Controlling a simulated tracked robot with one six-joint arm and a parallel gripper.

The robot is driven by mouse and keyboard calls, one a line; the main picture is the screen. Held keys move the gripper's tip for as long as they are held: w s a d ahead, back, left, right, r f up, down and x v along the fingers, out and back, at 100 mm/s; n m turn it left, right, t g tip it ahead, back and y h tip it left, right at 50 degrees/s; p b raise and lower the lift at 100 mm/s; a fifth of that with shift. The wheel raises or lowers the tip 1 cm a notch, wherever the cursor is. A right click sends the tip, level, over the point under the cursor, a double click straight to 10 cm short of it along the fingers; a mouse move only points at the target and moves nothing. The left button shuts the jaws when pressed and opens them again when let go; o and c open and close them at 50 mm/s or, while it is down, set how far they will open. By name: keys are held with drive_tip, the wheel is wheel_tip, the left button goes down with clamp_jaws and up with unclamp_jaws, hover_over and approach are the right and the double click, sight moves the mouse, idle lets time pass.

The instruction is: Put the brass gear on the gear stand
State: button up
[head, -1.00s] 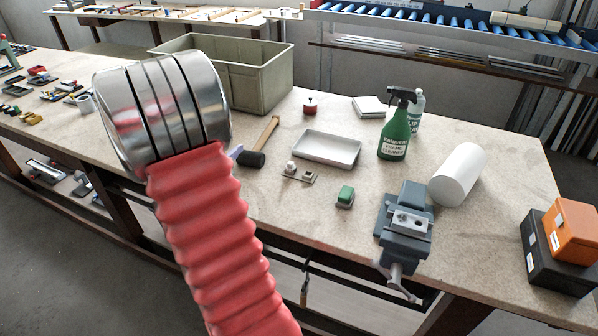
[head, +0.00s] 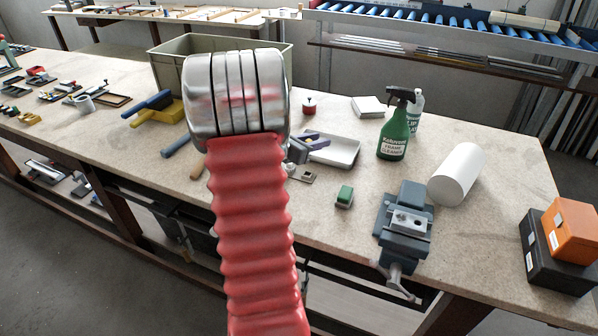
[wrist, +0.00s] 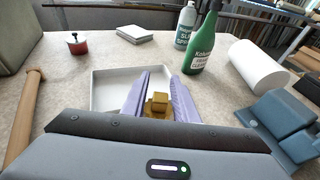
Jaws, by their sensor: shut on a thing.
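My gripper (wrist: 158,82) has two purple fingers and is shut on a brass piece (wrist: 158,103), which I take to be the brass gear. Only its blocky upper part shows clearly between the fingers; my gripper body hides the rest. In the head view my gripper (head: 318,141) shows just right of my large silver arm joint, in front of the white tray. I cannot make out the gear there. A small grey plate with a raised block (head: 304,176), possibly the gear stand, lies on the bench just below the gripper in the head picture, partly covered by my arm.
A white tray (head: 345,154), a green spray bottle (head: 394,130), a white cylinder (head: 455,174), a blue-grey vise (head: 405,222) and a green-topped block (head: 344,196) stand around. A hammer handle (wrist: 24,115) lies left in the wrist view. Bare bench lies between block and vise.

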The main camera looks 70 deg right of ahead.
drive_tip(key=shift+f, duration=3.1)
drive_tip(key=shift+f, duration=1.85)
drive_tip(key=shift+f, duration=0.15)
drive_tip(key=o, duration=0.8)
drive_tip(key=shift+c, duration=0.2)
drive_tip(key=shift+w+a, duration=0.1)
drive_tip(key=v, duration=1.2)
